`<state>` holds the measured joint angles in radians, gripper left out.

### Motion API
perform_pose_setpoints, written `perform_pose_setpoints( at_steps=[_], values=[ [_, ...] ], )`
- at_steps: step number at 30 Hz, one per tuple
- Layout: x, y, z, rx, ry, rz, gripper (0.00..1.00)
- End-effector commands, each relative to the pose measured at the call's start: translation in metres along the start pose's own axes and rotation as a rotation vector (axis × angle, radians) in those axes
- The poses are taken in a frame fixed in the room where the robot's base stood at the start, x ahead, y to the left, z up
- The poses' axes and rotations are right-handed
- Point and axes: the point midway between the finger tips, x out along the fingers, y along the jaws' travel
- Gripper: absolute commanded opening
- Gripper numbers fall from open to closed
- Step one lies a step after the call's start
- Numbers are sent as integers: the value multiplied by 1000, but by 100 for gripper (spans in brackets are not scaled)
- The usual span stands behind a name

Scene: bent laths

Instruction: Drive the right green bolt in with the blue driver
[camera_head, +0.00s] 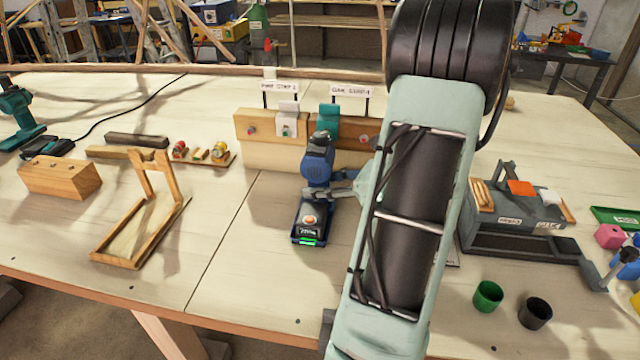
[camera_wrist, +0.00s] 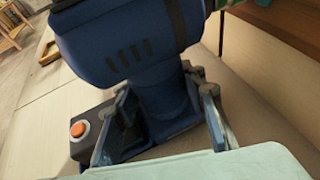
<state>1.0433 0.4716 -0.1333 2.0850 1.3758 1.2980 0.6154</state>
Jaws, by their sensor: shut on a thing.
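The blue driver (camera_head: 317,168) stands upright in front of the wooden block (camera_head: 270,156), its dark base with an orange button and green light towards me. My gripper (camera_head: 328,191) is shut on its handle. In the wrist view, the driver's blue body (camera_wrist: 130,45) fills the upper left, and the fingers of my gripper (camera_wrist: 166,108) sit on both sides of the handle. On the block are a white clamp (camera_head: 287,124), a teal clamp (camera_head: 328,119) and small reddish heads. I cannot make out a green bolt; the driver and my arm hide part of the block's right side.
A grey-green station (camera_head: 515,225), a green cup (camera_head: 488,296) and a black cup (camera_head: 535,313) are to the right. The table's front middle is clear.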

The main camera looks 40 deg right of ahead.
Motion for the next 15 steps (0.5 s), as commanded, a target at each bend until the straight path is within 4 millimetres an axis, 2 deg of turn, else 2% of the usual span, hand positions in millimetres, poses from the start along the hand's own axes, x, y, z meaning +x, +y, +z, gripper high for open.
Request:
perform_pose_setpoints(
  at_steps=[15],
  values=[
    [-7, 20, 2, -1, -5, -2, 0]
  ],
)
